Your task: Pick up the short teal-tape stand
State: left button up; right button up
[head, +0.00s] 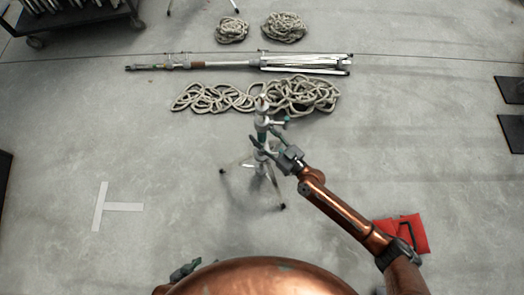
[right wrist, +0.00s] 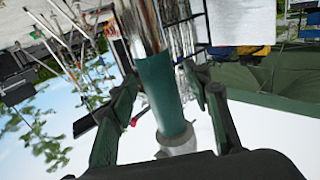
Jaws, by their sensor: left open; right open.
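The stand (head: 262,122) stands upright on splayed legs in the middle of the head view. In the right wrist view, its silver pole with a teal tape band (right wrist: 165,92) runs between the fingers. My right gripper (head: 270,139), on the copper arm from the right, is at the stand's upper part. It is open, with one finger on each side of the taped pole in the right wrist view (right wrist: 163,77); contact is hard to judge. My left gripper (head: 184,271) is low at the left, partly hidden by my copper body, open and away from the stand.
Rope coils (head: 305,95) lie just behind the stand, with a long folded stand (head: 300,64) beyond. A cart (head: 75,18) is at the back left. Red bags (head: 411,232) lie under my right arm.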

jog(key=shift+c, duration=0.7)
grip_shut()
jog(key=shift+w+r, duration=0.15)
jog(key=shift+r, duration=0.2)
